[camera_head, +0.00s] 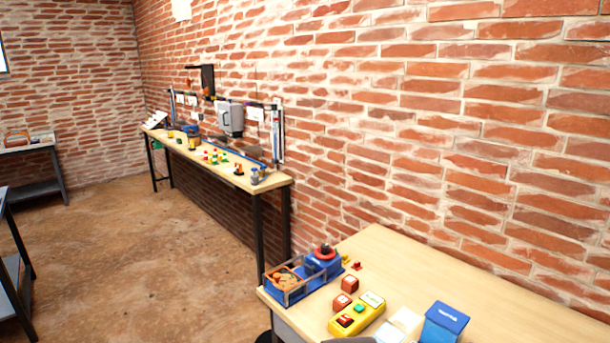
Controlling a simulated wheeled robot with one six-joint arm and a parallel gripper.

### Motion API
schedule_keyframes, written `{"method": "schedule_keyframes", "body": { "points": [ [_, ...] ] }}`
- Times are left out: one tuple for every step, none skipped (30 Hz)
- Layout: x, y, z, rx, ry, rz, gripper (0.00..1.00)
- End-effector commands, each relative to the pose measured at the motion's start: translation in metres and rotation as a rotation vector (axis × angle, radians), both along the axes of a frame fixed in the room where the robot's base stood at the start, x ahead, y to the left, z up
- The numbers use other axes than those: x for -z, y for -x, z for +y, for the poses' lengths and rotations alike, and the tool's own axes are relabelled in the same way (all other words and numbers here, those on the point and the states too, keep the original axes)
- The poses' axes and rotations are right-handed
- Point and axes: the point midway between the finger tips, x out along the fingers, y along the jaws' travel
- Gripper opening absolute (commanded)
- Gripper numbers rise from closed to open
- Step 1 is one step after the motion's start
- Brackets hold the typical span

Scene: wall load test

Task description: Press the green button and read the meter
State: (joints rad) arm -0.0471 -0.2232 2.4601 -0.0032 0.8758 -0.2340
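A yellow control box (344,325) lies on the near wooden table, low in the head view. A small green button (359,308) is on its top. A red-and-black control (345,321) sits beside the green button. A white label or display (373,299) is at the box's far end; I cannot tell whether it is the meter, and no reading is legible. My gripper is not in view. Nothing is seen touching the button.
Red cubes (349,284), a blue box (444,322) and a blue device with a red knob (325,257) stand around the yellow box on the near table (400,262). A long workbench (272,178) runs along the brick wall. The floor (150,255) at left is open.

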Motion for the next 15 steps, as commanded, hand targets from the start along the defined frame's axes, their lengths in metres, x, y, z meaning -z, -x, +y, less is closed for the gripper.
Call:
{"method": "schedule_keyframes", "body": {
  "points": [
    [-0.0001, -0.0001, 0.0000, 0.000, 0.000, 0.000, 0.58],
    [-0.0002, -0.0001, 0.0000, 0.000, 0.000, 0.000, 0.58],
    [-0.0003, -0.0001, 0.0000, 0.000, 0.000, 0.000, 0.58],
    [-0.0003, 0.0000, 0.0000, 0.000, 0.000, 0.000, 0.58],
    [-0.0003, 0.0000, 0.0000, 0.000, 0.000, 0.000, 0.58],
    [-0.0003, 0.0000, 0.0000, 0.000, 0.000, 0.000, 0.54],
    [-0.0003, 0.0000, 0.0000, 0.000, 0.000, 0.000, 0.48],
    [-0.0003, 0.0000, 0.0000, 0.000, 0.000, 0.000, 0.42],
    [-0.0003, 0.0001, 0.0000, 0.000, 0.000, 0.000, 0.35],
    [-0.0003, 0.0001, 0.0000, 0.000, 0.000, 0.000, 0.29],
    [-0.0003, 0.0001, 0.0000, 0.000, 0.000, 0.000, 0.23],
    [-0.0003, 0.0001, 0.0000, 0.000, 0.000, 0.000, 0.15],
    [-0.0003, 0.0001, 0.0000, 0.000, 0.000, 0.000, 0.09],
    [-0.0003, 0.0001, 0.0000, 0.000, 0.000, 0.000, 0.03],
    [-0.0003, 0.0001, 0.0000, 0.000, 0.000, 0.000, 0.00]
  ]
}}
